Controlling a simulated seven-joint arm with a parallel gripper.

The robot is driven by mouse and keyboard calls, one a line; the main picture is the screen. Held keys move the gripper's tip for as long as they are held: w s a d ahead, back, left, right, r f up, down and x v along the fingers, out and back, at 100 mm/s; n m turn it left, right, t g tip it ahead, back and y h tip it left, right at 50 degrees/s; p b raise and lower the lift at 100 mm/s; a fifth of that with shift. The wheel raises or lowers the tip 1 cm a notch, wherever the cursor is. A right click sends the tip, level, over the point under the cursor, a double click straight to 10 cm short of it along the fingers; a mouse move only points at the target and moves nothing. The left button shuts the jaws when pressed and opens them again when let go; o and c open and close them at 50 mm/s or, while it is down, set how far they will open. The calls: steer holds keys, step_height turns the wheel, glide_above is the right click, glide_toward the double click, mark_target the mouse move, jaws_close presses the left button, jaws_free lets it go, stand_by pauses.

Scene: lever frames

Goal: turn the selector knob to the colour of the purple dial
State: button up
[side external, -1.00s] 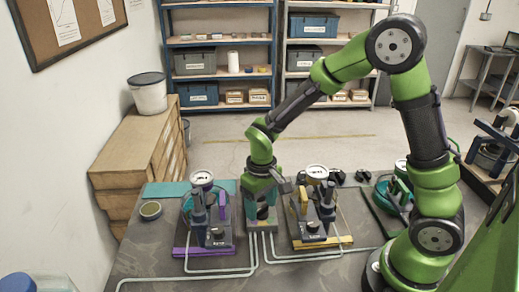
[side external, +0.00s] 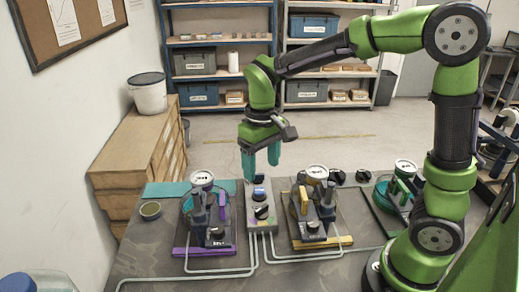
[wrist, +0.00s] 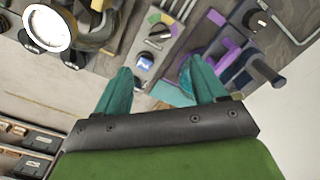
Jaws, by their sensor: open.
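The selector panel (side external: 261,222) is a narrow grey box between the purple and yellow stations. Its black knob (side external: 261,212) sits near the front; in the wrist view this knob (wrist: 160,33) has coloured segments around it, including green. The pointer's colour is too small to tell. A blue-topped control (side external: 259,194) sits behind it. The purple station has a round white-faced dial (side external: 202,178); its reading is not legible. My gripper (side external: 261,173) is open and empty, raised above the back of the panel. Its teal fingers also show in the wrist view (wrist: 157,66), apart from the knob.
The purple station (side external: 206,222) stands left of the panel and the yellow station (side external: 318,215) right, both with upright posts. Pale tubes (side external: 215,270) run along the front. A tape roll (side external: 150,210) lies at left. Room above the panel is free.

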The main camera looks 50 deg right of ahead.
step_height(320, 180, up, 4)
stand_by(0.5)
steer(key=s+d+r+m+t+y, duration=0.1)
steer(key=s+r+m+t+y, duration=0.1)
steer(key=s+t, duration=0.5)
steer(key=s+r+m, duration=0.1)
steer(key=s, duration=0.4)
steer(key=shift+s, duration=0.15)
